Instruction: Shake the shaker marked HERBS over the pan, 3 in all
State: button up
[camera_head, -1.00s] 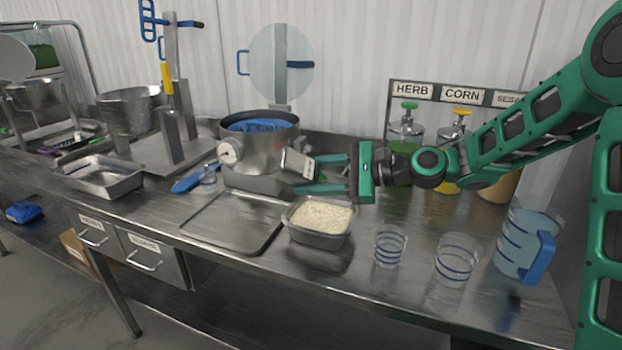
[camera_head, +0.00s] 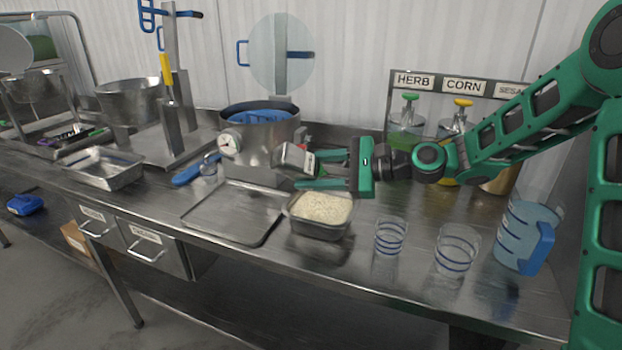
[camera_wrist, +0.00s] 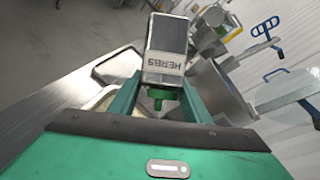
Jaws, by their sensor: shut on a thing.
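The HERBS shaker (camera_wrist: 166,45) is a grey container with a white label and a green part at its near end. It also shows in the head view (camera_head: 295,158), tilted well over from upright. My gripper (camera_head: 318,170) is shut on it; its green fingers flank the shaker in the wrist view (camera_wrist: 160,98). A rectangular metal pan (camera_head: 320,232) filled with pale rice stands on the bench, below and slightly right of the shaker in the head view. I cannot see any herbs falling or lying on the rice.
An empty flat tray (camera_head: 232,212) lies left of the pan. A steel pot with a dial (camera_head: 258,140) stands behind the shaker. Clear measuring cups (camera_head: 390,236) and a blue-handled jug (camera_head: 528,237) stand at the right. HERB and CORN dispensers (camera_head: 406,125) line the back.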

jog(key=shift+r, duration=0.55)
jog(key=shift+f, duration=0.1)
jog(key=shift+f, duration=1.4)
jog(key=shift+r, duration=1.45)
jog(key=shift+f, duration=1.45)
